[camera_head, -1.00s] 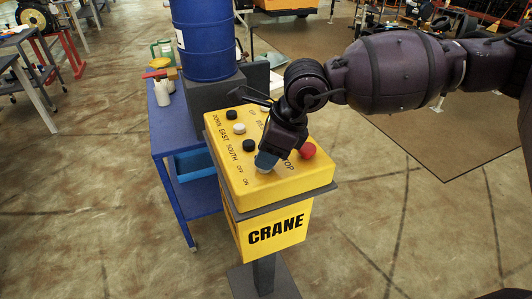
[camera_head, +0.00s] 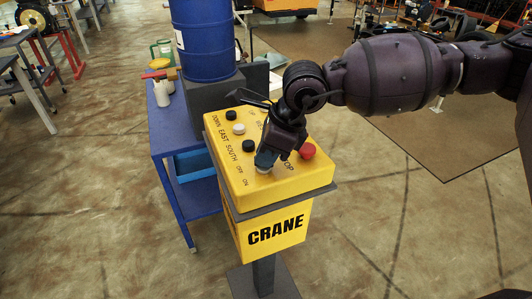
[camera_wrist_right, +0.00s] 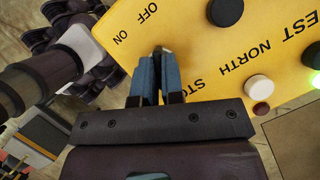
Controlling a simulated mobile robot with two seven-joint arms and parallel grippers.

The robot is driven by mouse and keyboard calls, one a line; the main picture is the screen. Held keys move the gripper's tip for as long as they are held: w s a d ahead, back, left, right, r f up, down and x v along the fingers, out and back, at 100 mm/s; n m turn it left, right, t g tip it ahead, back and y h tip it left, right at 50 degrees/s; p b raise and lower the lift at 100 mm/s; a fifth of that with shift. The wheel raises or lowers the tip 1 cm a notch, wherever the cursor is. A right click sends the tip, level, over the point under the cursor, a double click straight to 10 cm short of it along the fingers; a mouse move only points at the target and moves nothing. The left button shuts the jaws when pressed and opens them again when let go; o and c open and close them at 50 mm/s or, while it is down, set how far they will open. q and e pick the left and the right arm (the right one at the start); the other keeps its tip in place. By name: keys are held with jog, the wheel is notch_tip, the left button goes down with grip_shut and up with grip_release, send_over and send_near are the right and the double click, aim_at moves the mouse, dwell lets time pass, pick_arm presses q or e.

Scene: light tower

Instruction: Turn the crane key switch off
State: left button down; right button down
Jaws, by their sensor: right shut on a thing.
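The yellow crane control box (camera_head: 290,184) stands on a grey post, with CRANE on its front and OFF and ON marked on top. The key switch (camera_head: 264,169) sits by these labels, mostly hidden under my fingers. My right gripper (camera_head: 265,160) comes down on it from above, with its blue fingertips shut on the key. In the right wrist view the fingers (camera_wrist_right: 158,78) are close together beside the ON and OFF labels, and the key between them is hardly visible. I cannot read the key's angle. My left gripper is not in view.
A red stop button (camera_head: 307,150) is close to the right of my gripper. Black and white buttons, including a white one (camera_head: 239,129), lie on the box's left side. A blue barrel (camera_head: 205,40) and a blue table (camera_head: 171,150) stand behind.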

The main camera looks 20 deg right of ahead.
jog(key=n+g, duration=0.1)
jog(key=n, duration=0.1)
jog(key=shift+w+f+n+b, duration=0.1)
jog(key=shift+n+b, duration=0.2)
jog(key=n+g+b, duration=0.1)
jog(key=n, duration=0.2)
jog(key=shift+f+n+g, duration=0.1)
jog(key=shift+n+g, duration=0.2)
jog(key=n+g+b, duration=0.1)
jog(key=n+b, duration=0.1)
jog(key=n, duration=0.1)
jog(key=shift+w, duration=0.15)
jog(key=shift+r+n+g+b, duration=0.2)
jog(key=shift+n+g+b, duration=0.25)
jog(key=shift+n, duration=0.65)
jog(key=shift+r+h, duration=0.1)
jog(key=shift+h, duration=0.2)
jog(key=c, duration=1.2)
grip_release()
jog(key=shift+c, duration=0.2)
